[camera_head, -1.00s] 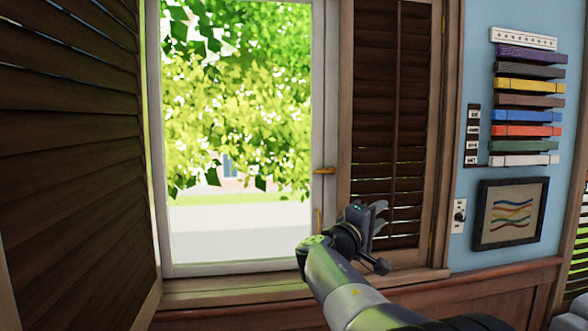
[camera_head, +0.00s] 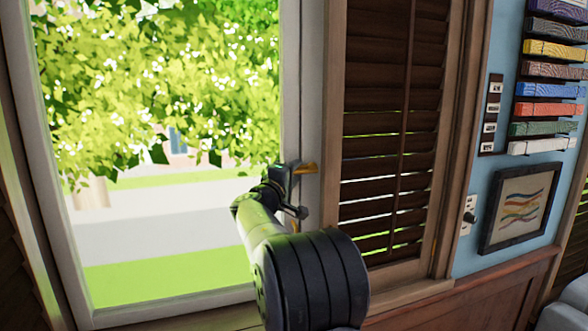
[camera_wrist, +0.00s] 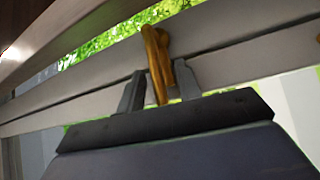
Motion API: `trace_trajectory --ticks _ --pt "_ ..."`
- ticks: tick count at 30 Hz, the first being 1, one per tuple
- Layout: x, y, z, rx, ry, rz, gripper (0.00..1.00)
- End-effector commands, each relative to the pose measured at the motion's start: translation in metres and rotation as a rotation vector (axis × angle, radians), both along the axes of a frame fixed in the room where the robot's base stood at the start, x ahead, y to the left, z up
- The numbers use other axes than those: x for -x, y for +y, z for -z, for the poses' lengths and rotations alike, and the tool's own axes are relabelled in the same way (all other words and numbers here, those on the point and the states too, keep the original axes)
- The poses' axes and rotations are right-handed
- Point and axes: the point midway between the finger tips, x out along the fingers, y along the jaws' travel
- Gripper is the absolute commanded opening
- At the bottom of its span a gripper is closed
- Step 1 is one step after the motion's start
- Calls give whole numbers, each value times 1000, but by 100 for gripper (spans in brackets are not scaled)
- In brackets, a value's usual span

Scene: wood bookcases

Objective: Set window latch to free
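The window latch (camera_head: 305,168) is a small brass handle on the white window frame, right of the glass. In the wrist view the brass latch (camera_wrist: 155,55) stands between the two grey fingers of my gripper (camera_wrist: 159,70). The fingers are apart, one on each side of the latch. A narrow gap seems to show at the left finger; contact at the right finger is unclear. In the head view my gripper (camera_head: 288,178) is at the latch and hides most of it.
The window glass (camera_head: 160,200) shows greenery outside. A dark louvred shutter (camera_head: 390,150) stands close to the right of the latch. A framed picture (camera_head: 520,208) and coloured bars (camera_head: 552,90) hang on the blue wall farther right. The window sill (camera_head: 410,296) runs below.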

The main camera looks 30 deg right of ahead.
Motion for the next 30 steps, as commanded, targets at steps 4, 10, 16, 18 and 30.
trace_trajectory --ticks 4,10,16,18,30 --pt "-1 -1 0 0 0 0 33" --pt "-1 -1 0 0 0 0 28" --pt "-1 -1 0 0 0 0 11" --pt "-1 -1 0 -1 1 0 6" --pt "-1 -1 0 -1 1 0 0"
